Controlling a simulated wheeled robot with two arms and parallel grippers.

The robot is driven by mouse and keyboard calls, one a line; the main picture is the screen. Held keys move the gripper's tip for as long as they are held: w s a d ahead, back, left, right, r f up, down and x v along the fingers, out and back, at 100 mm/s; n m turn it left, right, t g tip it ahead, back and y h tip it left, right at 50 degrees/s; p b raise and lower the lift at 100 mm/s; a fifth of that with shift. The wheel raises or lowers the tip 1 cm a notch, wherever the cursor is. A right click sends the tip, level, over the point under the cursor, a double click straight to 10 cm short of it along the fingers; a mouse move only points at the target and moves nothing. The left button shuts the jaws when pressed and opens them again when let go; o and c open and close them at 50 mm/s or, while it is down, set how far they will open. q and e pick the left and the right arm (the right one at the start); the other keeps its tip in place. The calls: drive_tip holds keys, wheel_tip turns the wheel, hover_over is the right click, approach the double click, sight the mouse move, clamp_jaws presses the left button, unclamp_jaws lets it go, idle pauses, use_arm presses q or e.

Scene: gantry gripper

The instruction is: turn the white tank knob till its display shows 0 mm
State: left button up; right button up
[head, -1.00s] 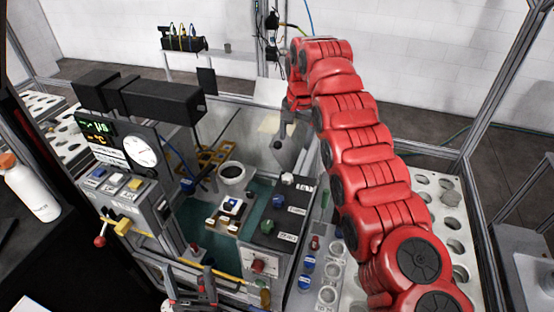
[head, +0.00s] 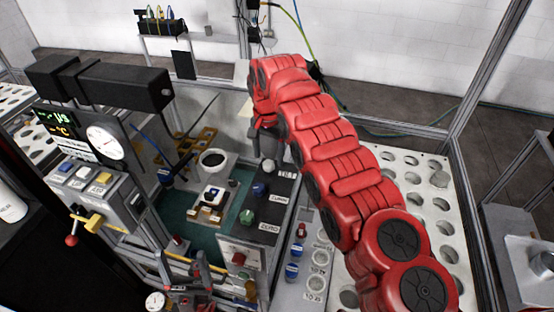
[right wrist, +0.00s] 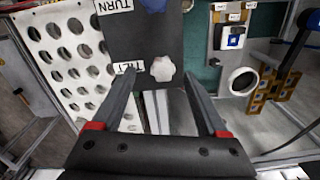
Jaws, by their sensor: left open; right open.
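The white knob (head: 268,165) sits on a dark panel beside the "TILT" label; it also shows in the right wrist view (right wrist: 162,68). My right gripper (head: 267,150) is open above it, pointing down. In the right wrist view the knob appears between and a little beyond the open fingertips (right wrist: 160,77), with no visible contact. My left gripper (head: 184,266) is open and empty low in the head view, near the front of the bench. A dark display (head: 56,124) at the left shows green and yellow characters with µS and °C; no mm reading is legible.
A blue knob (head: 259,188) and a green knob (head: 246,217) share the panel with the white one. A white cup-like ring (head: 213,160) stands left of them. A perforated white plate (head: 412,205) lies to the right, behind my right arm. A round gauge (head: 105,142) stands at the left.

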sight(268, 164)
wheel_tip(268, 164, down, 2)
drive_tip(key=shift+w+f, duration=0.1)
drive_tip(key=shift+f, duration=0.05)
drive_tip(key=shift+w+a+f, duration=0.2)
drive_tip(key=shift+w+f, duration=0.05)
drive_tip(key=shift+f, duration=0.2)
drive_tip(key=shift+s+r, duration=0.1)
drive_tip(key=shift+s, duration=0.05)
drive_tip(key=shift+c, duration=0.6)
clamp_jaws()
